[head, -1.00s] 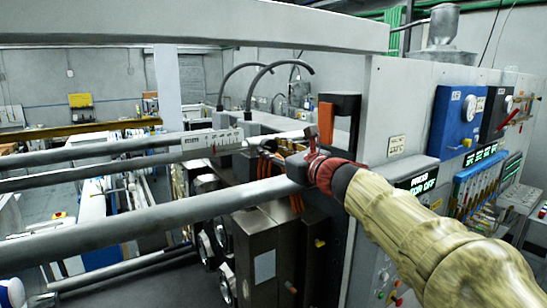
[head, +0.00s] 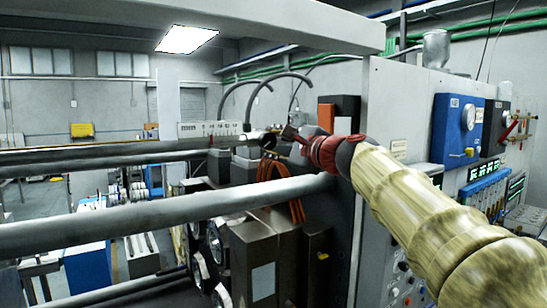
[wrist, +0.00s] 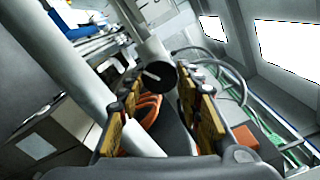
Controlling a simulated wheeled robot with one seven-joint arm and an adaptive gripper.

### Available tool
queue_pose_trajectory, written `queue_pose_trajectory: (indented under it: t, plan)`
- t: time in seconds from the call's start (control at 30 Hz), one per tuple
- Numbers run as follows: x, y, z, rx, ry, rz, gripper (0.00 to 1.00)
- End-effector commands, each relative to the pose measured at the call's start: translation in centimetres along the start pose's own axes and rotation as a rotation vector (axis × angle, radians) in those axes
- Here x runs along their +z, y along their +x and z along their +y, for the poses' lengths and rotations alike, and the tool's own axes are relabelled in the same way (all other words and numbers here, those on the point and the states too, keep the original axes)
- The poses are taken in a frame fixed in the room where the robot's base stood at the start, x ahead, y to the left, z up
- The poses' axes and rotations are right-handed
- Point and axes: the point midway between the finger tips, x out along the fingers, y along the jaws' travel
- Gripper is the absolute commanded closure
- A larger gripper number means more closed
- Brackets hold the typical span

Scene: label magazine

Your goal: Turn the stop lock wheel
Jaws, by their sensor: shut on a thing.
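The stop lock wheel appears to be the small round black knob with a white mark (wrist: 159,76), seen on the end of a grey bar in the wrist view. In the head view a dark round end (head: 267,140) shows just left of my gripper (head: 283,138). In the wrist view the knob sits between the two fingertips of my gripper (wrist: 158,88), with one finger on each side. The fingers are shut on it, though the exact contact is hard to see. My forearm comes in from the right in the head view.
A thick grey rail (head: 160,222) crosses in front, below my gripper. A grey panel with a blue box (head: 458,130) stands to the right. Two black curved hoses (head: 275,77) rise behind.

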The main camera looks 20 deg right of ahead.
Motion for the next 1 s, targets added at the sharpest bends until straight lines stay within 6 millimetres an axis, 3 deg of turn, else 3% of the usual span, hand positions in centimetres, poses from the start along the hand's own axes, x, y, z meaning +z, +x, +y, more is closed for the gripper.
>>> queue_pose_trajectory:
  t: [1.0]
  plan:
    - [-0.17, 0.11, 0.24, 0.002, -0.962, -0.001, 0.90]
